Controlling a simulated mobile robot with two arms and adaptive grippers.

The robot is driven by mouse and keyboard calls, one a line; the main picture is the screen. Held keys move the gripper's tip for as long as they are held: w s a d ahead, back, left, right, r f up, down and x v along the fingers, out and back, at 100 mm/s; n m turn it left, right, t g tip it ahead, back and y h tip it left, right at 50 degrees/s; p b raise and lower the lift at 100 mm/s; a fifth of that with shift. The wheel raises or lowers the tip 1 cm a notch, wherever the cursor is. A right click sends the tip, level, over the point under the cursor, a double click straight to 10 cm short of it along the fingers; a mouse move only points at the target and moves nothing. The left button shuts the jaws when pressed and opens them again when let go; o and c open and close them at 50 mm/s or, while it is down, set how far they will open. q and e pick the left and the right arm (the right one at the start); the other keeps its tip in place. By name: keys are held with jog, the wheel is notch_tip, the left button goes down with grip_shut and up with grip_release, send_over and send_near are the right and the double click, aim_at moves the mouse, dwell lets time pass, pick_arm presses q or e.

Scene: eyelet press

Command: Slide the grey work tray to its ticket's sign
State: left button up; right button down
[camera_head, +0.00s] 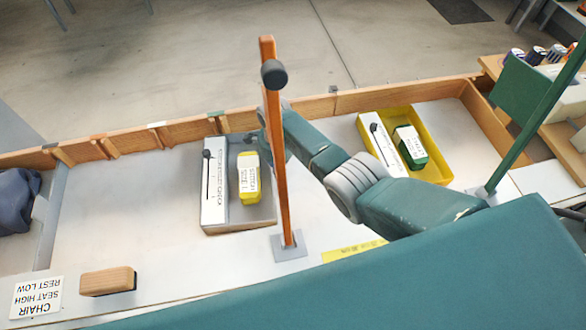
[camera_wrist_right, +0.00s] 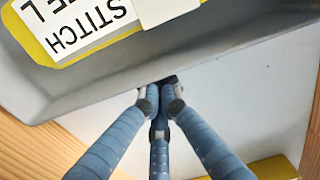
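The grey work tray (camera_head: 266,212) stands on the white bench, left of the orange post. It holds a long white ticket (camera_head: 214,185), whose print I cannot read, and a yellow block (camera_head: 249,178) with a white stitch label. My right arm reaches in from the lower right, its hand largely hidden behind the post in the head view. In the right wrist view my right gripper (camera_wrist_right: 160,88) has its blue fingers drawn together, tips at the outside of the tray's grey wall (camera_wrist_right: 215,58). Contact is unclear. My left gripper is not in view.
An orange post (camera_head: 279,170) stands on a grey base. A green sign (camera_head: 526,95) on a green post is at right. A yellow tray (camera_head: 439,137) holds a ticket and green block. A wooden block (camera_head: 108,281) lies front left. The bench left of the grey tray is clear.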

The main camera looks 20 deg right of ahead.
jog(key=shift+a, duration=0.1)
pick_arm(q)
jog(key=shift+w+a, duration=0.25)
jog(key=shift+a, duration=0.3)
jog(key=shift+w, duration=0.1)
